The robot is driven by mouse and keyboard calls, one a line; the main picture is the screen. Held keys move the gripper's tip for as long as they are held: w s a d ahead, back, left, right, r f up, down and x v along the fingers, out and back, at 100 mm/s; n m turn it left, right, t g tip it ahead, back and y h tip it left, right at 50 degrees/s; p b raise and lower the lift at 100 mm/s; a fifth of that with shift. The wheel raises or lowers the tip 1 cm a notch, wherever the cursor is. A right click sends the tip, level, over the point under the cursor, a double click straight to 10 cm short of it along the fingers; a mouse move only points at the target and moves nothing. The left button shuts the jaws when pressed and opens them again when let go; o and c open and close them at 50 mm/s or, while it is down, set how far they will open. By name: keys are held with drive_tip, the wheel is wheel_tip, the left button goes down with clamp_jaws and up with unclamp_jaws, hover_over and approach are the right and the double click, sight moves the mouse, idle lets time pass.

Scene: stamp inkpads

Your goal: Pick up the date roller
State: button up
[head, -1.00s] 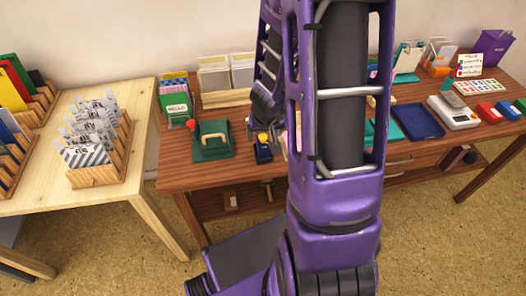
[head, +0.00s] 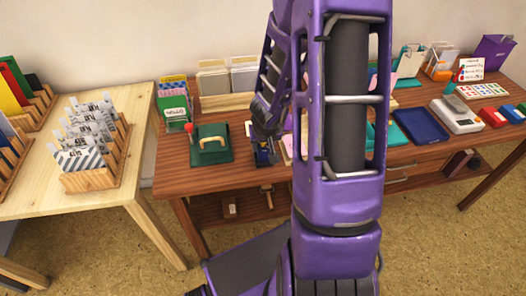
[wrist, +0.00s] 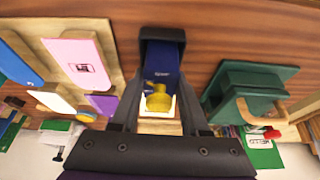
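The date roller, a small dark blue stamp with a yellow knob, appears to be the blue piece (head: 264,157) near the table's front edge, partly hidden by my arm in the head view. In the wrist view the blue body (wrist: 162,62) with small white lettering and its yellow knob (wrist: 159,98) lie between my two dark fingers. My gripper (wrist: 163,38) reaches down around it and looks open, with a finger on each side. Contact with the fingers cannot be made out. In the head view my gripper (head: 265,140) is mostly hidden.
A green press with a wooden handle (head: 212,143) stands close to the left and also shows in the wrist view (wrist: 248,92). Bare wood (head: 176,180) shows at the front left of the table.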

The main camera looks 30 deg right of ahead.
clamp_jaws()
drive_tip(key=shift+r, duration=0.15)
wheel_tip(320, 180, up, 7)
drive_tip(key=p, duration=0.6)
drive_tip(key=shift+r, duration=0.1)
drive_tip(key=shift+r+p, duration=0.4)
drive_tip(key=shift+r, duration=0.85)
